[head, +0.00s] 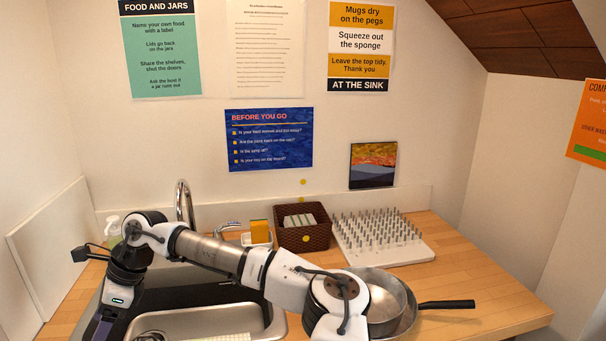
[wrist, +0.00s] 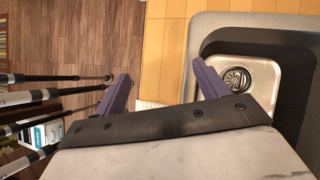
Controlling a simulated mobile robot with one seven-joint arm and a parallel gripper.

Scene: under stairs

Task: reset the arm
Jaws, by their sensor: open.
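My arm stretches across the front of the head view, with the elbow side at the right near the pan and the wrist at the left over the sink's left side. My gripper (wrist: 165,86) shows in the wrist view with its two purple fingers wide apart and nothing between them. It is above the front edge of the wooden counter (wrist: 168,50), beside the sink (wrist: 210,22). In the head view the fingertips are cut off by the bottom edge.
A pan (head: 408,318) with a metal bowl (head: 385,300) sits right of the sink (head: 205,322). Behind are a peg rack (head: 385,240), a brown basket (head: 303,236), a sponge (head: 259,231) and a tap (head: 184,203). The counter's right end (head: 490,300) is clear.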

